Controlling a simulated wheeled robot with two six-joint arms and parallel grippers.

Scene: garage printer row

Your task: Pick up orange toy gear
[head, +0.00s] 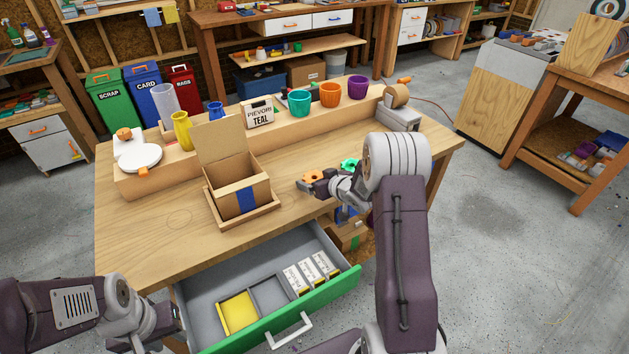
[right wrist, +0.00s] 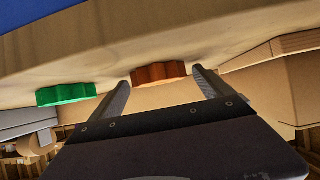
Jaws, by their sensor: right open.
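The orange toy gear (head: 313,176) lies on the workbench, right of the cardboard box. In the right wrist view the orange gear (right wrist: 160,73) appears between the tips of my right gripper (right wrist: 162,80). The jaws are open with a finger on either side, and no grip on it shows. In the head view my right gripper (head: 306,187) is low over the bench beside the gear, partly covering it. A green gear (head: 350,164) lies to its right, also seen in the wrist view (right wrist: 66,94). My left gripper (head: 176,318) is by the open drawer; its jaws are unclear.
An open cardboard box (head: 226,200) stands in a wooden tray (head: 262,222) left of the gear. Behind is a raised shelf (head: 290,123) with cups, vases and a sign. An open drawer (head: 342,284) with a green front juts from the bench front. The bench's left front is clear.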

